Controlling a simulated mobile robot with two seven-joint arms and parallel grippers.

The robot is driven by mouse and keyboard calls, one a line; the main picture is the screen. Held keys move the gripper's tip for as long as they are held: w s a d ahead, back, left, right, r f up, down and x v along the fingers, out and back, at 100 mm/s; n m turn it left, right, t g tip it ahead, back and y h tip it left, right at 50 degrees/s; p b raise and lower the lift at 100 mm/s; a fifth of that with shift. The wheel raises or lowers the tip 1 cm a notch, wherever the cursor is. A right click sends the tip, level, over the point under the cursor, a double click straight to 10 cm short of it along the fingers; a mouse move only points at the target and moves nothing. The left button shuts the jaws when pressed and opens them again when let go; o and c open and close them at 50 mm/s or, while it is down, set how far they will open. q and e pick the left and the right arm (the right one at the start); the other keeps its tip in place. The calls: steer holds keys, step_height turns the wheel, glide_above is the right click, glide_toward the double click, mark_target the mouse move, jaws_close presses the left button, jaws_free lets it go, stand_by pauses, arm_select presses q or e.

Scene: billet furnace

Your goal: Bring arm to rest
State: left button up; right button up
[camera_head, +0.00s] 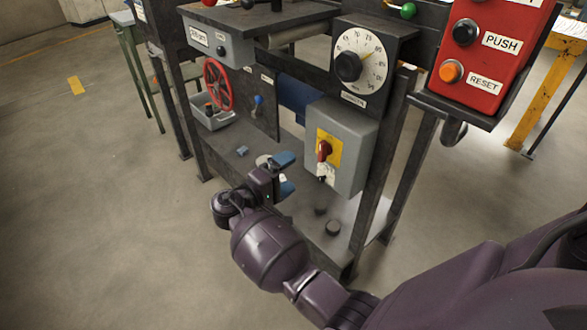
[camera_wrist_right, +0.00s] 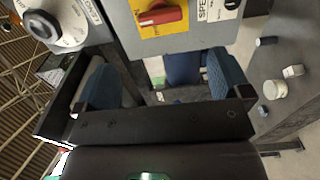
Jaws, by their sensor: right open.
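My right arm (camera_head: 268,252) reaches in from the lower right of the head view. Its gripper (camera_head: 286,174) has two blue-padded fingers held apart, with nothing seen between them. It is in front of the bench, to the left of and a little below the grey switch box (camera_head: 350,165). In the right wrist view the open gripper (camera_wrist_right: 165,85) shows its blue fingers on either side, just under the switch box's red rotary switch (camera_wrist_right: 160,16). No contact with the box shows. My left gripper is not in view.
A round dial (camera_head: 359,57) sits above the switch box. A red push-button panel (camera_head: 481,55) juts out at upper right. A red handwheel (camera_head: 217,85) and a grey bin (camera_head: 214,118) are at the bench's left. Small dark pieces (camera_head: 333,227) lie on the lower shelf. Floor at left is clear.

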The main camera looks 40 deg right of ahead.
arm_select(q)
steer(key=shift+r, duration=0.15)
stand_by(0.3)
arm_select(e)
steer(key=s+d+f+n+t+y+p, duration=0.1)
steer(key=s+f+n+t+y+p, duration=0.15)
steer(key=s+y+p, duration=0.4)
steer(key=s+d+f+n+t+y+p, duration=0.1)
steer(key=s+d+f+t+y+p, duration=0.2)
steer(key=s, duration=0.7)
arm_select(q)
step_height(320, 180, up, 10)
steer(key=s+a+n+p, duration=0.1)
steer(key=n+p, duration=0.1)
steer(key=p, duration=0.4)
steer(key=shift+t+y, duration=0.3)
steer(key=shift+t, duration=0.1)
arm_select(e)
steer(key=s+a+r+m+t+y, duration=0.1)
steer(key=s+a+r+y, duration=0.1)
steer(key=s, duration=0.5)
steer(key=s+a+r+m+t+y, duration=0.1)
steer(key=s+a+r+y, duration=0.2)
steer(key=s, duration=0.4)
steer(key=s+a+r+m+t+y, duration=0.1)
steer(key=s+a+r+t+y, duration=0.1)
steer(key=s, duration=0.6)
steer(key=shift+a+r+y, duration=0.7)
steer(key=shift+a+y, duration=0.05)
steer(key=shift+a, duration=0.45)
